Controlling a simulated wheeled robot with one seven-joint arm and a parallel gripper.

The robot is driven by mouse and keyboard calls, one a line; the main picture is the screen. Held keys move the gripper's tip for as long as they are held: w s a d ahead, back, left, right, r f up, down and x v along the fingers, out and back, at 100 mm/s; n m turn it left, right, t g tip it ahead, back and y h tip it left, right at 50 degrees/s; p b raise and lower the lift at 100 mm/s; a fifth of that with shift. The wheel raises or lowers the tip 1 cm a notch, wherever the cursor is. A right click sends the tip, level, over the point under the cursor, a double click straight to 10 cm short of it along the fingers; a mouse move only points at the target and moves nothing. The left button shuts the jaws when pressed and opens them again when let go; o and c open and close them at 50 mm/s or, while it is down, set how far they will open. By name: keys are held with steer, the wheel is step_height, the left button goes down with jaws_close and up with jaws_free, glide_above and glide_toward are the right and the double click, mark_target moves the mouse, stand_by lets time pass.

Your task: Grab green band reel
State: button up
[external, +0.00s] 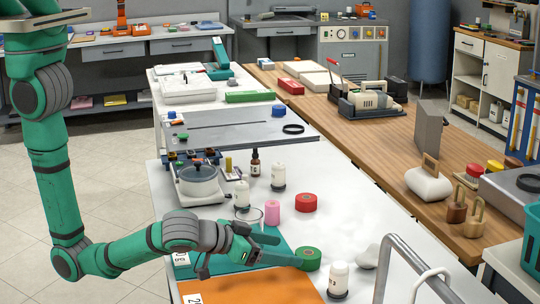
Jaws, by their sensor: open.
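The green band reel (309,257) is a short round roll with a reddish-brown centre, lying flat on the white table. My gripper (296,252) is right beside its left side, with fingers pointing right toward it. The jaws are open. From this angle I cannot tell whether the reel is between the fingers or only next to them. A similar red reel (306,202) lies further back on the same table.
A white bottle (338,280) stands just right of the green reel, with a white lump (369,257) beyond it. A pink cylinder (272,212) and white bottles stand behind my arm. Orange (250,289) and teal sheets lie at the front. A grey metal rail (405,255) rises front right.

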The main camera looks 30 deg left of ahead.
mark_target(306, 253)
steer(key=shift+x, duration=3.3)
steer(key=shift+d+r, duration=0.15)
steer(key=shift+r, duration=0.05)
steer(key=shift+c, duration=0.3)
steer(key=c, duration=1.1)
